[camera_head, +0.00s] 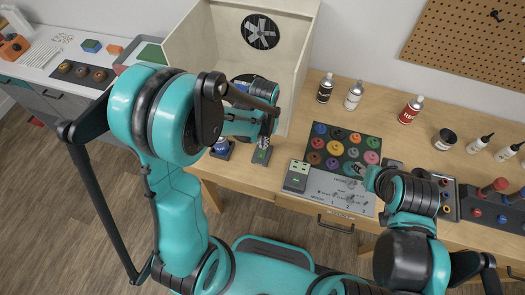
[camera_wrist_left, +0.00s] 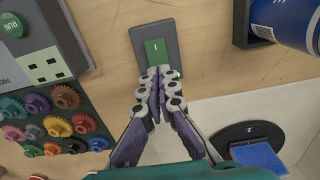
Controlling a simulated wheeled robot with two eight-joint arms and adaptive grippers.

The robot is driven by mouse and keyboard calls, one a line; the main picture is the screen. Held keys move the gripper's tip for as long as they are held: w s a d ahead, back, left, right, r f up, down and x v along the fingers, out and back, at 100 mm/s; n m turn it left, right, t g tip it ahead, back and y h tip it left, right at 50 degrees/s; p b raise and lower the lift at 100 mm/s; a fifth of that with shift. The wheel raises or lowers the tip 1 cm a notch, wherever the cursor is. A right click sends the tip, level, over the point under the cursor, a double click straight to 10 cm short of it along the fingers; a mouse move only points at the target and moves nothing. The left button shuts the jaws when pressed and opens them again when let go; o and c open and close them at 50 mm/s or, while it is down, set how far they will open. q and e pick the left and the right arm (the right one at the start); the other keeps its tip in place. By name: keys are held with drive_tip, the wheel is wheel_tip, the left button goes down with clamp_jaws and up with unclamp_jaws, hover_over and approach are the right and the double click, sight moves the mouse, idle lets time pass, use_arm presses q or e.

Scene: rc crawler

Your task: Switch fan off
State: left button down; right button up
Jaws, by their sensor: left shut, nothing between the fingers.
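The fan (camera_head: 260,31) is set in the back wall of the cream booth (camera_head: 188,42). A dark grey switch box (camera_head: 262,154) with a green rocker sits on the bench in front of the booth. In the left wrist view the green rocker (camera_wrist_left: 155,48) shows a white mark. My left gripper (camera_wrist_left: 160,72) is shut and empty, its fingertips at the rocker's near end; I cannot tell whether they touch it. In the head view my left arm partly hides the booth's inside. My right gripper (camera_head: 364,173) is by the gear board; its fingers are too small to judge.
A blue can (camera_wrist_left: 288,22) stands in a dark holder beside the switch. A grey box with a green RUN button (camera_wrist_left: 14,25) and a board of coloured gears (camera_head: 318,129) lie on the other side. A dark round turntable (camera_wrist_left: 222,132) with a blue part is inside the booth.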

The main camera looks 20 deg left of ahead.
use_arm(q)
drive_tip(key=shift+f+b, duration=1)
drive_tip(key=shift+f, duration=0.1)
idle(0.5)
drive_tip(key=shift+r, duration=0.1)
drive_tip(key=shift+r+p, duration=2.6)
drive_tip(key=shift+r, duration=0.95)
drive_tip(key=shift+s+a+b, duration=0.1)
drive_tip(key=shift+b, duration=0.2)
drive_tip(key=s+a+r+t+b, duration=0.1)
drive_tip(key=s+a+t+b, duration=0.1)
drive_tip(key=s+b, duration=0.3)
drive_tip(key=s+a+t+b, duration=0.2)
drive_tip(key=s+t+b, duration=0.3)
drive_tip(key=b, duration=0.2)
drive_tip(key=shift+a+r, duration=0.25)
drive_tip(key=shift+r, duration=0.15)
